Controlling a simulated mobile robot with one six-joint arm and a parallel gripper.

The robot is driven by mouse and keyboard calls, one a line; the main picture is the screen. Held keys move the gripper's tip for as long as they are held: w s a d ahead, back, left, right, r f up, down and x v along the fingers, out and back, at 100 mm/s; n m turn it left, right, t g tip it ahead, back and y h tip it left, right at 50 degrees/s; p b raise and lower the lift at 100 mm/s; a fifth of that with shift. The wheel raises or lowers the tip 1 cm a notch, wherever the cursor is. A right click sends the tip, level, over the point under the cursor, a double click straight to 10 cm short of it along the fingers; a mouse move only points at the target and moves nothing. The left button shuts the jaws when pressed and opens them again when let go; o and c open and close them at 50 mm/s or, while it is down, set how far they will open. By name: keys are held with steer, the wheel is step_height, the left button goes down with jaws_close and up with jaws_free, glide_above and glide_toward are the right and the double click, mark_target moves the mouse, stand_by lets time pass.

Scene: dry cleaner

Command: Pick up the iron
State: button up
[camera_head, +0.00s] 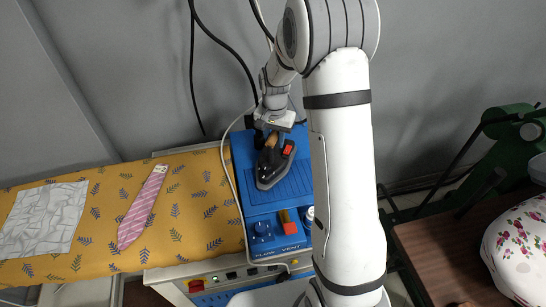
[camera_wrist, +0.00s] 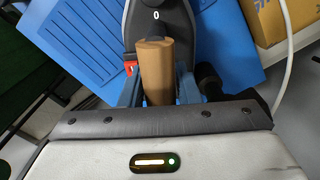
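The iron (camera_head: 268,172) has a dark body, a brown handle and a red part. In the head view it is over the ribbed blue rest (camera_head: 293,187) of the ironing station; I cannot tell whether it touches the rest. My gripper (camera_head: 266,133) is above the back end of the iron. In the wrist view the brown handle (camera_wrist: 155,70) lies between the two fingers of my gripper (camera_wrist: 158,88), with no clear gap on either side, so it looks shut on the handle. The iron's dark body (camera_wrist: 185,22) runs on past the fingers. Its tip is out of the wrist view.
A yellow patterned ironing board (camera_head: 190,215) at left carries a pink striped tie (camera_head: 143,207) and a wrinkled grey cloth (camera_head: 42,220). A white cord runs down beside the iron. A brown table (camera_head: 435,260) with a flowered cushion (camera_head: 520,250) stands at right.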

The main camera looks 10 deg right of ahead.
jaws_close()
stand_by(0.9)
steer(key=shift+w+r, duration=0.15)
steer(key=shift+r, duration=0.05)
